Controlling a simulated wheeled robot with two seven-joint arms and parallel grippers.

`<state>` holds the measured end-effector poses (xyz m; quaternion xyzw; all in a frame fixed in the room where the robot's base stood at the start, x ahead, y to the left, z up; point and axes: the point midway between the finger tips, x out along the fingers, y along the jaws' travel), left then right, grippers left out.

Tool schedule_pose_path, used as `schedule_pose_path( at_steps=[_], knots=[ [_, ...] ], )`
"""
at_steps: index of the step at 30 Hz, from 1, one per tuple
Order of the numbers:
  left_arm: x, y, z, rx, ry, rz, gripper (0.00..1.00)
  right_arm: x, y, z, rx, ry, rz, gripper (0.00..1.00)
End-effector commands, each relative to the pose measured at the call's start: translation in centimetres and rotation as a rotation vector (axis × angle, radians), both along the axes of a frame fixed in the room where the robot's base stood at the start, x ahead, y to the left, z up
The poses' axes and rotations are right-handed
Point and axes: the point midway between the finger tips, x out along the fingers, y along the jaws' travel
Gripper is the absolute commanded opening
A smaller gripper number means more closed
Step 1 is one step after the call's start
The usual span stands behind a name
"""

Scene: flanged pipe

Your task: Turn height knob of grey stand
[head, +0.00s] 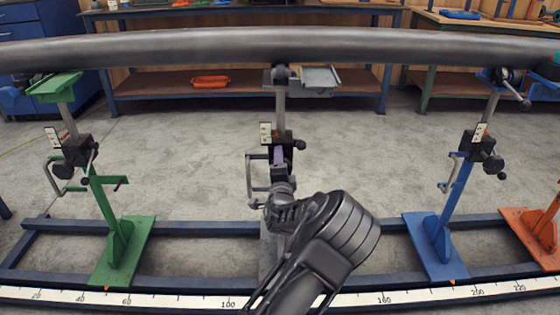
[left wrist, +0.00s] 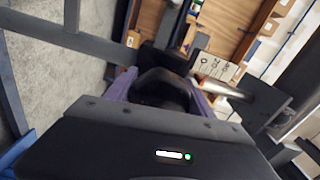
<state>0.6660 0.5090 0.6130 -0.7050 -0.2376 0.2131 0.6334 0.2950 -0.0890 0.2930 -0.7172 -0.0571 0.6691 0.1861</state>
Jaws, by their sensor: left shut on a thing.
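The grey stand (head: 280,108) stands in the middle of the head view, with a black clamp block, a small scale plate (head: 265,134) and a crank handle at its left. My left gripper (head: 278,156) is at the front of the block. In the left wrist view its purple fingers (left wrist: 163,90) lie on both sides of a black knob (left wrist: 162,82), shut on it. The arm and gripper hide this knob and the lower post in the head view. Another black knob (head: 301,145) sticks out at the block's right. My right gripper is not in view.
A long dark pipe (head: 200,47) spans the stands above. A green stand (head: 115,230) is at the left, a blue stand (head: 450,210) and an orange one (head: 540,225) at the right. Blue rails and a ruler strip (head: 190,301) run along the floor. Workbenches stand behind.

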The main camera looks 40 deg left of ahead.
Motion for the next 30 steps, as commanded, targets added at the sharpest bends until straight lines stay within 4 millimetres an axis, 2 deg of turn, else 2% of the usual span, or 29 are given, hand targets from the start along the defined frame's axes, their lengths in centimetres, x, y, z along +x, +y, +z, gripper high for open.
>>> schedule_pose_path(
  at_steps=[15,30],
  knots=[
    [-0.06,-0.02,-0.04,0.309,0.238,0.000,0.22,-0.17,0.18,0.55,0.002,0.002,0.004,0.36],
    [-0.08,0.04,-0.01,0.363,0.281,0.002,0.22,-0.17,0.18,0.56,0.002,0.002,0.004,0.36]
  ],
)
